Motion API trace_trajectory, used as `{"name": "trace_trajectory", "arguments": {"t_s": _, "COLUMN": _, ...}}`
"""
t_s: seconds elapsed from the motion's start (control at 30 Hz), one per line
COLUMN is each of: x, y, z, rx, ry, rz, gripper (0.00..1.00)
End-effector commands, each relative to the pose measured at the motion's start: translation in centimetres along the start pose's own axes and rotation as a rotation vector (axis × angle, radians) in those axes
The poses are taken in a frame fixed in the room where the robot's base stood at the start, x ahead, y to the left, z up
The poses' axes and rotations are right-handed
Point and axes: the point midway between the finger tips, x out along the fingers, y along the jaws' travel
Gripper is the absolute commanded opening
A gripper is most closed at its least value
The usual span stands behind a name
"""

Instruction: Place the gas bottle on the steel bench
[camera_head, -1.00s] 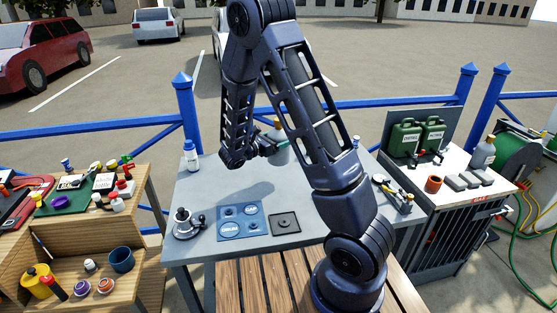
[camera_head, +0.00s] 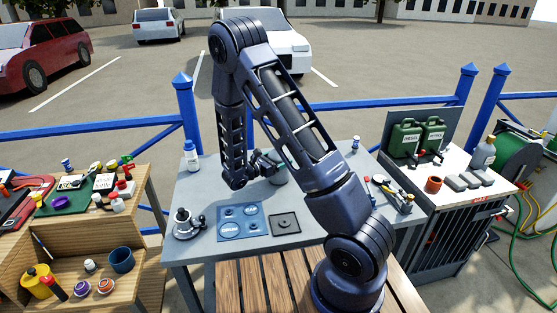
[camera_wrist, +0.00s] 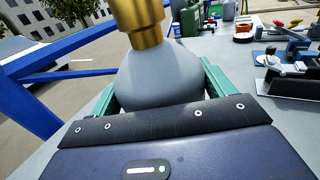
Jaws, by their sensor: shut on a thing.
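The gas bottle (camera_wrist: 160,78) is a rounded grey cylinder with a brass valve (camera_wrist: 140,14) on top. It fills the upper middle of the wrist view, between the teal fingers of my gripper (camera_wrist: 160,92), which is shut on it. In the head view, my gripper (camera_head: 270,165) is over the back middle of the grey steel bench (camera_head: 195,187), and only a small part of the bottle (camera_head: 280,176) shows behind my arm. The bottle looks roughly upright and low over the bench top. Its base is hidden, so I cannot tell whether it touches.
A blue panel (camera_head: 242,221), a dark square plate (camera_head: 284,223) and a small metal stove-like item (camera_head: 184,224) lie at the bench front. A white bottle (camera_head: 191,156) stands back left. Tools (camera_head: 393,192) lie at the right. A blue railing (camera_head: 90,131) runs behind.

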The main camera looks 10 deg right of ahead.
Motion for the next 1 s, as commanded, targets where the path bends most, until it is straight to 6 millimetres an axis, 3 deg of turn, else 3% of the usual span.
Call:
{"name": "trace_trajectory", "arguments": {"t_s": 0.4, "x": 0.0, "y": 0.0, "z": -0.4, "rx": 0.001, "ry": -0.002, "rz": -0.001, "gripper": 0.30}}
{"name": "trace_trajectory", "arguments": {"t_s": 0.43, "x": 0.0, "y": 0.0, "z": -0.4, "rx": 0.000, "ry": -0.001, "rz": 0.000, "gripper": 0.83}}
{"name": "trace_trajectory", "arguments": {"t_s": 0.53, "x": 0.0, "y": 0.0, "z": -0.4, "rx": 0.001, "ry": 0.000, "rz": 0.000, "gripper": 1.00}}
{"name": "trace_trajectory", "arguments": {"t_s": 0.83, "x": 0.0, "y": 0.0, "z": -0.1, "rx": 0.001, "ry": 0.000, "rz": 0.000, "gripper": 1.00}}
{"name": "trace_trajectory", "arguments": {"t_s": 1.0, "x": -2.0, "y": 0.1, "z": -0.1, "rx": 0.001, "ry": -0.001, "rz": 0.002, "gripper": 1.00}}
